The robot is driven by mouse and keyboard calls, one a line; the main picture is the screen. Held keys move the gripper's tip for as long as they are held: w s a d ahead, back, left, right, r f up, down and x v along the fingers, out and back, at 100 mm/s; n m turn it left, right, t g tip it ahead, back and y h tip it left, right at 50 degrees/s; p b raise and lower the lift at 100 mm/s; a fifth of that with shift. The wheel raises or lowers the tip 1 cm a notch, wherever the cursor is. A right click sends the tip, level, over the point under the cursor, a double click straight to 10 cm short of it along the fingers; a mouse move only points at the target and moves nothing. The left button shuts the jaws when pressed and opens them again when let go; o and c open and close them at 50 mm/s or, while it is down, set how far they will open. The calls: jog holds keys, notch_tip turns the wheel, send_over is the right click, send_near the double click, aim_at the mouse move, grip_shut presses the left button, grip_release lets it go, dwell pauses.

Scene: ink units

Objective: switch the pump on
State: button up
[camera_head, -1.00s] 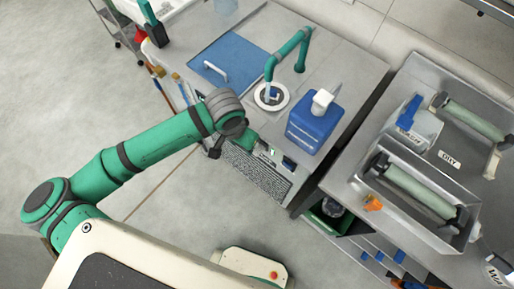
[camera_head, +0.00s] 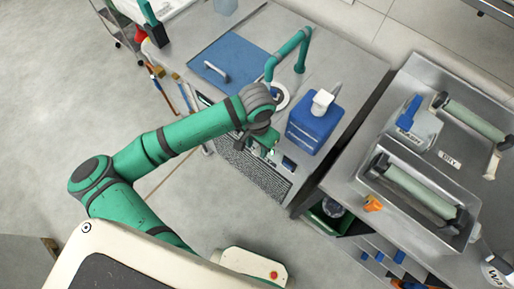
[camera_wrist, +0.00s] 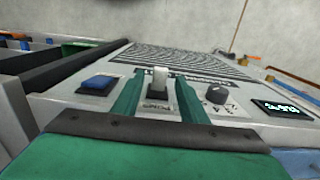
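A control panel (camera_wrist: 80,98) on the front of the ink unit fills the wrist view. A pale upright switch lever (camera_wrist: 159,78) stands at its middle, above a small label that I cannot read clearly. My gripper (camera_wrist: 157,88) has its two green fingers apart, one on each side of the lever in this view. I see no clear contact with the lever. In the head view my gripper (camera_head: 264,145) is at the unit's front panel, and the lever is hidden there.
A blue rocker (camera_wrist: 99,84) lies left of the lever; a dark knob (camera_wrist: 219,95) and lit display (camera_wrist: 280,107) lie right. A blue container (camera_head: 314,128), teal pipe (camera_head: 290,48) and blue lid (camera_head: 228,62) are on the unit. A roller bench (camera_head: 345,185) stands right.

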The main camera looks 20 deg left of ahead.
jog(key=shift+f, duration=1.15)
grip_shut()
jog(key=shift+w+d+r+g+y, duration=0.1)
jog(key=shift+w+r+g+y, duration=0.15)
jog(key=shift+g, duration=0.55)
grip_release()
